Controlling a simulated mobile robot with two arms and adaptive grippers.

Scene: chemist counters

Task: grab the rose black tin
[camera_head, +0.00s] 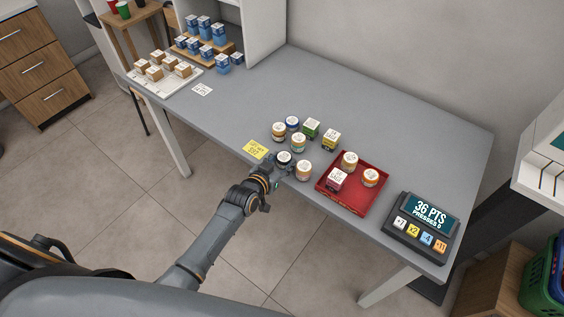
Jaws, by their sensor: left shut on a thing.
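A dark, round tin with a pale label on top (284,158) is at the front edge of the grey counter, left of the red tray. It looks like the black tin; I cannot read its label or see any rose marking. My left gripper (283,166) reaches in from the front and is shut on this tin. The gripper hides part of the tin's near side, and I cannot tell if the tin is lifted off the counter. My right gripper is not in view.
An amber jar (303,171) stands close on the right. Several jars and boxes, such as a green box (311,128), stand behind. The red tray (359,205) holds two jars and a pink box. A yellow note (256,149) lies left. A points display (421,222) stands right.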

